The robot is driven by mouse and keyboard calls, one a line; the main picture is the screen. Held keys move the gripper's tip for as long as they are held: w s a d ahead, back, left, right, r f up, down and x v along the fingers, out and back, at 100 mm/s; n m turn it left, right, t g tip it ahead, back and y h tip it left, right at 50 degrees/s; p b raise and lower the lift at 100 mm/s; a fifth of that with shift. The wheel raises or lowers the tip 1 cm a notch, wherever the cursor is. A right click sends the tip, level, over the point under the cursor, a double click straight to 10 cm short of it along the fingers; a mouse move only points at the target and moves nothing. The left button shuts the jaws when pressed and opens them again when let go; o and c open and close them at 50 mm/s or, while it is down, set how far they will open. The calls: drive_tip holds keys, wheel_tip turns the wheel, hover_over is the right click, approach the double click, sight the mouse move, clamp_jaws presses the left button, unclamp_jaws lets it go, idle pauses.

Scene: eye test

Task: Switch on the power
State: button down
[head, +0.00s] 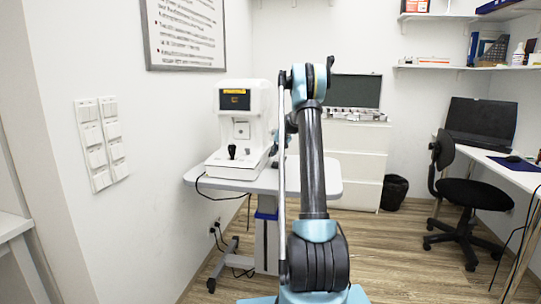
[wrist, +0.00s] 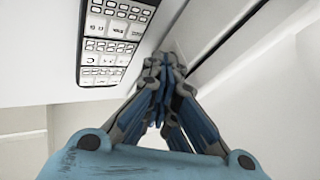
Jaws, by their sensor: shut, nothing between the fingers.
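The white eye-test machine (head: 240,127) stands on a grey wheeled table (head: 315,184) in the head view. Its small dark screen (head: 235,99) shows a yellow strip and a small orange mark. A black joystick (head: 232,151) stands on its base. I cannot make out a power switch on it. My gripper (wrist: 165,62) is shut and empty in the wrist view. It points at pale surfaces, right of a dark panel (wrist: 108,40) with rows of light key-like marks. I cannot tell whether the fingertips touch anything. In the head view my arm mostly hides the gripper, near the machine's right side.
Two columns of white wall switches (head: 101,145) are on the left wall. Black plugs (head: 215,230) sit low on the wall, with cables by the table. White drawers (head: 352,165) stand behind my arm. A black chair (head: 475,194) is at the right desk.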

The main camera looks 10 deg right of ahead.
drive_tip(key=shift+w+d, duration=0.1)
drive_tip(key=shift+d, duration=0.05)
drive_tip(key=shift+w+d, duration=0.4)
drive_tip(key=shift+w, duration=0.2)
drive_tip(key=shift+s+d, duration=0.2)
drive_tip(key=shift+d, duration=0.1)
drive_tip(key=d, duration=0.1)
drive_tip(key=s+d, duration=0.2)
drive_tip(key=shift+d+r, duration=0.2)
drive_tip(key=shift+r, duration=0.05)
drive_tip(key=a+v, duration=0.1)
drive_tip(key=v, duration=0.8)
drive_tip(key=shift+s, duration=0.25)
drive_tip(key=shift+s+a+r, duration=0.1)
